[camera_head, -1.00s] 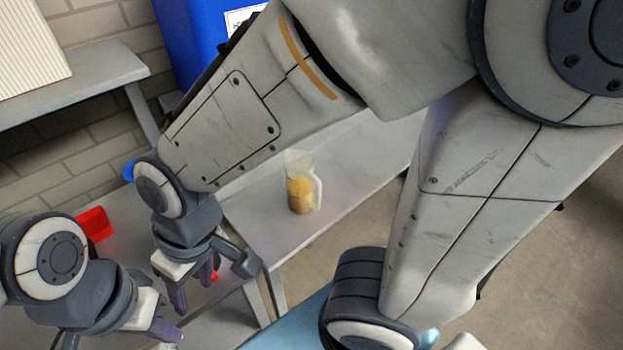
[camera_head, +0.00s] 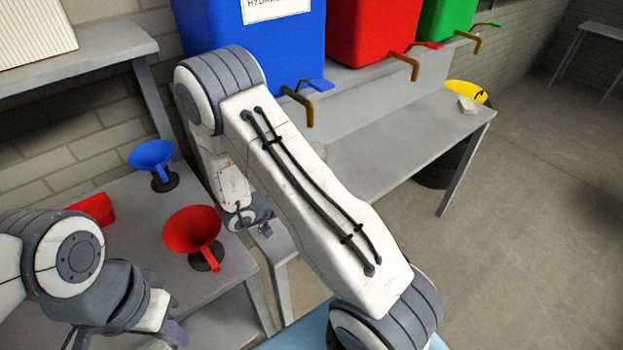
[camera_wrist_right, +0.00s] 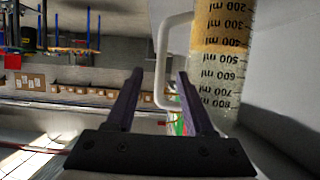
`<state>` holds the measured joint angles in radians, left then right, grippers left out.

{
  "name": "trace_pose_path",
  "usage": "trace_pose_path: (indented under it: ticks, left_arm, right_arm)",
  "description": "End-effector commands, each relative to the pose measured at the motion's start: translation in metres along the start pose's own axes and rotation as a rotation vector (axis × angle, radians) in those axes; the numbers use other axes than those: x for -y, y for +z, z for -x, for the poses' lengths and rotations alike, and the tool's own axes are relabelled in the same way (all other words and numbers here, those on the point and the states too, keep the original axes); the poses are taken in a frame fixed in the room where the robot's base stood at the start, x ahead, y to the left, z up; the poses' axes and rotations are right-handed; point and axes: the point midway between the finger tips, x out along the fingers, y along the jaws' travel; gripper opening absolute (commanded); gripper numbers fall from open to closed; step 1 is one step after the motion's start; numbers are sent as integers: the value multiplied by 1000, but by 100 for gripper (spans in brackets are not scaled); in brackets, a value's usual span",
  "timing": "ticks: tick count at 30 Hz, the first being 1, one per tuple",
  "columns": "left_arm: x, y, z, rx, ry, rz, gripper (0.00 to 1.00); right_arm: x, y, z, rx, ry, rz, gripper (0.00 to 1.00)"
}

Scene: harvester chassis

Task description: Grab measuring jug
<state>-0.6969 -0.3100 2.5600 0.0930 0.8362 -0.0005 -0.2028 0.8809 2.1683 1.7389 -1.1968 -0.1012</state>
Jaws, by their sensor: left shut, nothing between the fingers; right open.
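The measuring jug (camera_wrist_right: 222,70) fills the right of the right wrist view, upside down there, clear with black millilitre marks and amber liquid. Its white handle (camera_wrist_right: 162,62) shows in the gap between the fingers of my right gripper (camera_wrist_right: 157,75), which is open. I cannot tell how deep between the fingers the handle lies. In the head view my right arm covers most of the jug and hides the right gripper. My left gripper (camera_head: 172,334) is shut at the lower left edge, away from the jug.
A blue funnel (camera_head: 152,155), a red funnel (camera_head: 192,227) and a red object (camera_head: 92,209) are on the left table. Blue (camera_head: 262,50), red (camera_head: 372,30) and green (camera_head: 446,16) containers with taps line the wall. The bench (camera_head: 395,155) is mostly clear to the right.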

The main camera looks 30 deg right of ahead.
Motion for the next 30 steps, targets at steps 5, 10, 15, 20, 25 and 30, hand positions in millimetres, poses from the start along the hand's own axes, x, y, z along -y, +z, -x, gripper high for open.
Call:
trace_pose_path:
  ticks: [5,10,15,20,25,30]
  left_arm:
    - [0,0,5,0,0,0,0]
    - [0,0,6,0,0,0,0]
    - [-1,-1,10,0,0,0,0]
    - [-1,-1,13,0,0,0,0]
    - [-1,-1,13,0,0,0,0]
    - [-1,-1,13,0,0,0,0]
  right_arm:
    - [0,0,-26,3,0,1,53]
    - [0,0,-38,4,-2,0,53]
    - [0,0,-63,5,1,0,53]
    - [1,0,-82,5,-3,0,53]
    - [1,0,-86,5,-5,-1,53]
    - [1,1,-85,5,-5,-1,34]
